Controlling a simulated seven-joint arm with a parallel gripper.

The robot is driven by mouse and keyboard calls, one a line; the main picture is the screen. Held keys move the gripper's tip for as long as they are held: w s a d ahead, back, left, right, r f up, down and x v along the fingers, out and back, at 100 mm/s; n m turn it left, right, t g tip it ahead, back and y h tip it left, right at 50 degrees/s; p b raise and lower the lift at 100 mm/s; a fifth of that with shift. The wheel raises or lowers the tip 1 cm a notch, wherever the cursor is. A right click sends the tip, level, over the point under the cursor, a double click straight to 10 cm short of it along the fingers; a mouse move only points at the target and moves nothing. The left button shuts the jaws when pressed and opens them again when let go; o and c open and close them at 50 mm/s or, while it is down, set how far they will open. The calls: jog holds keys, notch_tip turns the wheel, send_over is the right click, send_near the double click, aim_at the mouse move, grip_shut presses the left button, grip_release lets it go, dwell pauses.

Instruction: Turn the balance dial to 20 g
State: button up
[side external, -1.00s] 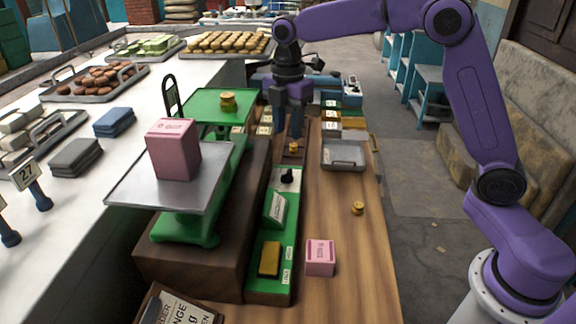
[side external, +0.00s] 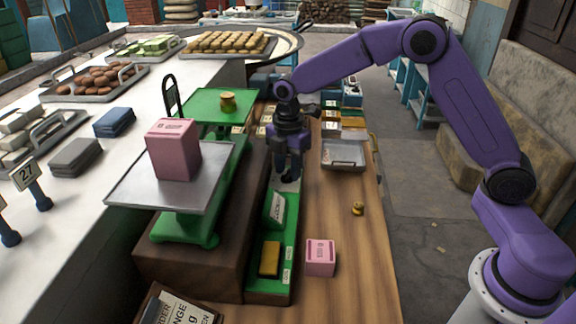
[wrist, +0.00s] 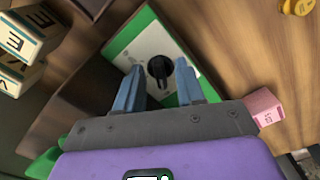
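The balance dial (wrist: 160,71) is a black knob on a white plate set in a green panel (wrist: 124,43). In the wrist view its pointer end faces down the picture. My gripper (wrist: 159,66) is open, with one blue finger on each side of the dial and gaps visible between. In the side view my gripper (side external: 287,174) is directly over the dial and mostly hides it. The green balance carries a pink block (side external: 173,150) on its metal pan (side external: 125,190) and a brass weight (side external: 228,102) on its green plate (side external: 203,105). The dial's markings are not readable.
A small pink box (side external: 320,258), a brass weight (side external: 358,208) and a grey tray (side external: 343,155) stand on the wooden bench (side external: 345,285) to the right. A gold block (side external: 269,258) lies on the green panel. The dark balance base (side external: 190,265) borders it at left.

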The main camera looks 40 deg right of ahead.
grip_shut()
jog(key=shift+m, duration=0.4)
jog(key=m, duration=0.4)
jog(key=shift+s+m, duration=0.15)
jog(key=shift+m, duration=0.15)
jog(key=m, duration=0.5)
jog(key=shift+m, duration=0.3)
jog(key=m, duration=0.6)
jog(key=shift+s+a+r, duration=0.1)
jog(key=shift+a, duration=0.05)
jog(key=m, duration=0.6)
jog(key=shift+a+m, duration=0.1)
jog(key=shift+m, duration=0.3)
